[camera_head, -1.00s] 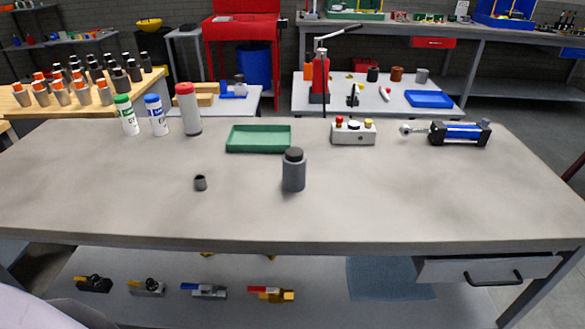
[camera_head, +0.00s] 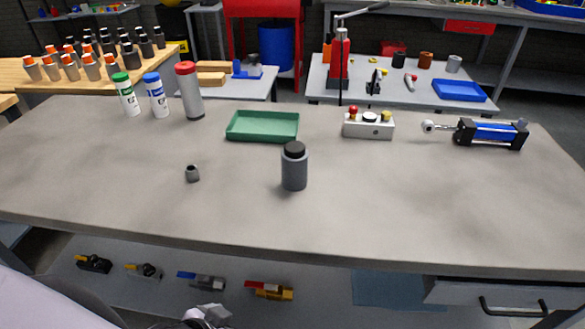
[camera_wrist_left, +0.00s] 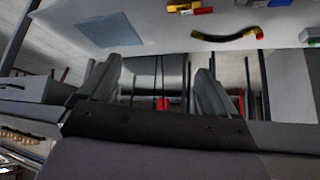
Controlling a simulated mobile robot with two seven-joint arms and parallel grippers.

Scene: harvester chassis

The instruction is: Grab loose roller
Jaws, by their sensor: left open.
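A small dark grey hollow cylinder (camera_head: 193,173) stands on the grey workbench (camera_head: 400,215), left of centre. A larger grey cylinder with a black top (camera_head: 294,168) stands upright to its right. The frames do not settle which of them is the loose roller. My left gripper (camera_wrist_left: 160,72) shows in the left wrist view with its two fingers apart and nothing between them. The wrist view looks toward the lower shelf and floor, and neither cylinder shows there. A grey part of my arm shows at the bottom edge of the head view. My right gripper is not in view.
A green tray (camera_head: 262,138), a button box (camera_head: 368,124) and a blue-black actuator (camera_head: 490,132) stand toward the back. Three capped containers, one being a red-topped cylinder (camera_head: 188,90), stand back left. The bench front is clear. Several tools lie on the lower shelf.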

